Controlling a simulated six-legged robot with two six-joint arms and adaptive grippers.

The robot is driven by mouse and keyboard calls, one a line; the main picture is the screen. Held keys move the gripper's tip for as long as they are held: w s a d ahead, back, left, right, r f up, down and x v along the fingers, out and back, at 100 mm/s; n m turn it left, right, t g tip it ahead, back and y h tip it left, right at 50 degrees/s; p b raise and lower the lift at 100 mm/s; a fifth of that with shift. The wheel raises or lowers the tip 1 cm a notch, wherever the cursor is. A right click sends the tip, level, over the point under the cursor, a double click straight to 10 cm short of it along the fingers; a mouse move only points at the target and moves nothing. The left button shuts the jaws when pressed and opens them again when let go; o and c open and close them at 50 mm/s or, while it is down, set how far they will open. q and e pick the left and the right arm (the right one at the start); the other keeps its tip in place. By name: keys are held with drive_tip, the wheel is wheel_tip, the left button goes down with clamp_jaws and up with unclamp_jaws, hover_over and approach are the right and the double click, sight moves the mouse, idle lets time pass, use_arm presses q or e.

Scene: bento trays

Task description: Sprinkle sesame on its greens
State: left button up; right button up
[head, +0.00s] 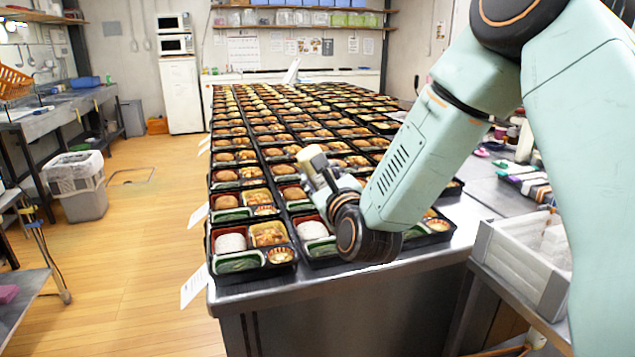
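My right arm reaches in from the right, and its gripper (324,174) is over the front trays. It appears closed on a small pale cylinder with a cream top (311,153), probably the sesame shaker. The fingers are small and partly hidden. Below it, the front-row bento trays have greens in a front compartment. Greens show in the front left tray (239,262) and in the tray to its right (321,246), which my arm partly covers. Sesame on the greens is too small to tell. My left gripper is not in view.
Many rows of filled black trays cover the long steel table (290,291), leaving a bare strip at its front edge. Utensils lie on the right counter. White paper slips (194,286) hang at the table's left edge.

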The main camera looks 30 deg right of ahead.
drive_tip(key=shift+s+d+f+m+b, duration=0.1)
drive_tip(key=shift+d+f+m+b, duration=0.15)
drive_tip(key=shift+m+b, duration=0.35)
drive_tip(key=shift+d+f+m+b, duration=0.1)
drive_tip(key=shift+f+m+b, duration=0.2)
drive_tip(key=shift+m+b, duration=0.25)
drive_tip(key=shift+f+b, duration=1.4)
drive_tip(key=shift+b, duration=0.05)
wheel_tip(320, 180, down, 4)
drive_tip(key=b, duration=0.4)
drive_tip(key=shift+r, duration=0.2)
drive_tip(key=shift+r, duration=0.15)
